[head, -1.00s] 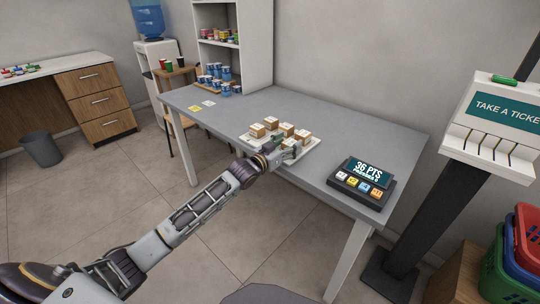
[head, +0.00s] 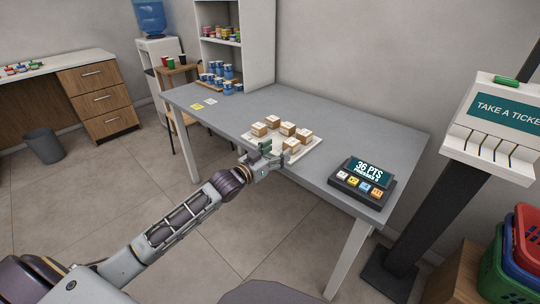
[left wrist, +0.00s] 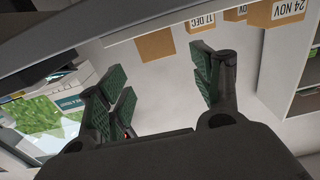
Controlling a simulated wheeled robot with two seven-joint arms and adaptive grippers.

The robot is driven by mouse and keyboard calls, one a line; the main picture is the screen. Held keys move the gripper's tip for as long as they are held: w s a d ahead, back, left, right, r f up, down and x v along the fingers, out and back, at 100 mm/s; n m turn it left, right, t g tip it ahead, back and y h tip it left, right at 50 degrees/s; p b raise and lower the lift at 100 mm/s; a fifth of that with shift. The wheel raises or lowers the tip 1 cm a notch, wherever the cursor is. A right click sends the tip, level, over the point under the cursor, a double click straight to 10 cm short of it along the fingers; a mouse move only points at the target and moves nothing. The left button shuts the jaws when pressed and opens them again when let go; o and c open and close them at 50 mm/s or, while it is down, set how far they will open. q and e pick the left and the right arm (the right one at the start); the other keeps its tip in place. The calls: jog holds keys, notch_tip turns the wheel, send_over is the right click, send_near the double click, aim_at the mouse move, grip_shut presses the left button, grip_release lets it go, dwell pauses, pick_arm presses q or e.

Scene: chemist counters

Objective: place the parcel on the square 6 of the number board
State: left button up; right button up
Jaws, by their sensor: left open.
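Several small tan parcels with white tops stand on a pale, flat board (head: 316,143) on the grey table; I take this to be the number board. The nearest parcel (head: 291,145) stands by the board's front edge, just right of my left gripper. My left gripper (head: 264,153) is at the board's front left edge, open and empty. In the left wrist view its green-padded fingers (left wrist: 160,88) are spread apart with nothing between them. Parcels there (left wrist: 154,45) lie beyond the fingertips, some labelled "17 DEC" and "24 NOV". The square numbers cannot be read. My right gripper is out of view.
A dark device (head: 362,183) showing "36 PTS" stands at the table's right front. Blue-and-white cups (head: 219,75) and yellow and white cards (head: 197,106) are at the far left. A ticket stand (head: 492,125) rises at the right. The table's middle back is clear.

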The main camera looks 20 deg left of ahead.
pick_arm(q)
jog(key=shift+v, duration=1.5)
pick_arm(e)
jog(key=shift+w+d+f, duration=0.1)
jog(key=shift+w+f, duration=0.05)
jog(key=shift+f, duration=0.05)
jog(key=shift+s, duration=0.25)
